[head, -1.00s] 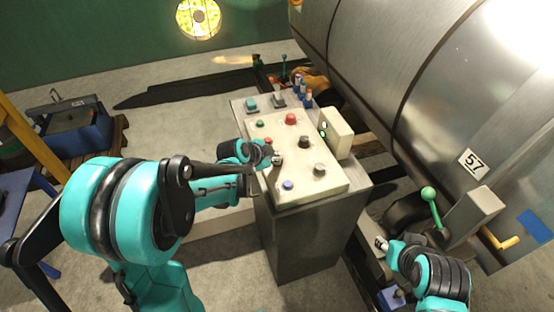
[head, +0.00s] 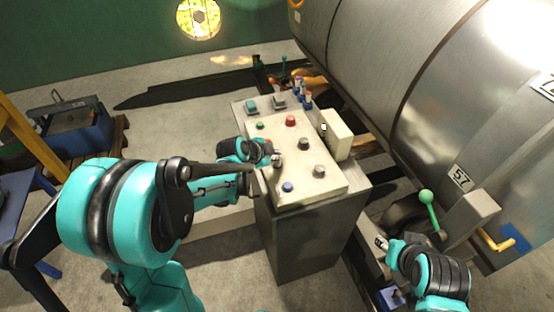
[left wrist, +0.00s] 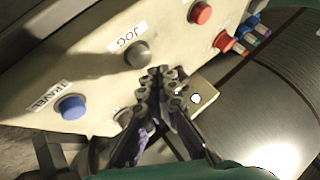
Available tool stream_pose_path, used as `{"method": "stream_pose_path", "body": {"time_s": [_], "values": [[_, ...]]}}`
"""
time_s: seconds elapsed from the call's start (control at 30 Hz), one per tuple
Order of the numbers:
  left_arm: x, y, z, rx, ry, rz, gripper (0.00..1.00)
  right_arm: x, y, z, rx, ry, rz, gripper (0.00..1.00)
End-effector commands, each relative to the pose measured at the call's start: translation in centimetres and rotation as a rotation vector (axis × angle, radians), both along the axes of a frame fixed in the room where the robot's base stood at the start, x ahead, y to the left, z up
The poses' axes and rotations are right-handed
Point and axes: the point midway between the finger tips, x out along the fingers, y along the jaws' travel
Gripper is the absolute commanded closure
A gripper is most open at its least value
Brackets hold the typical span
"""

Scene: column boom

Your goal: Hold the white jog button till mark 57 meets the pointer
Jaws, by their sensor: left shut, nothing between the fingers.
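Mark 57 (head: 461,177) is a white plate low on the big steel drum (head: 400,80), just above a grey box (head: 482,212). I cannot make out the pointer. My right gripper (head: 381,243) is near the drum's base, its fingers unclear.
A blue button (head: 288,186), a red button (head: 291,120) and dark knobs are close by on the panel. A green-knobbed lever (head: 426,197) and a yellow handle (head: 497,242) are near my right arm.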

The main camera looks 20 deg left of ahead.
Motion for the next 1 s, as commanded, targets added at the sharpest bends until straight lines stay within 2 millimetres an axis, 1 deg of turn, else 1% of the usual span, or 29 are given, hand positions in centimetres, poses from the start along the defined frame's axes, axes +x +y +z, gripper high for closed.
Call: {"method": "stream_pose_path", "body": {"time_s": [0.4,0.47,0.83,0.9,1.0], "values": [[0.0,0.0,0.4,0.000,0.000,0.000,1.00,0.0,0.0,0.3,0.000,0.000,0.000,0.60],[0.0,0.0,0.9,0.000,0.000,0.000,1.00,0.0,0.0,0.7,0.000,0.000,0.000,0.60],[0.0,0.0,4.6,0.000,0.000,0.000,1.00,0.0,0.0,3.7,0.000,0.000,0.000,0.60],[0.0,0.0,5.1,0.000,0.000,0.000,1.00,0.0,0.0,4.0,0.000,0.000,0.000,0.60],[0.0,0.0,5.3,0.000,0.000,0.000,1.00,0.0,0.0,4.1,0.000,0.000,0.000,0.60]]}}
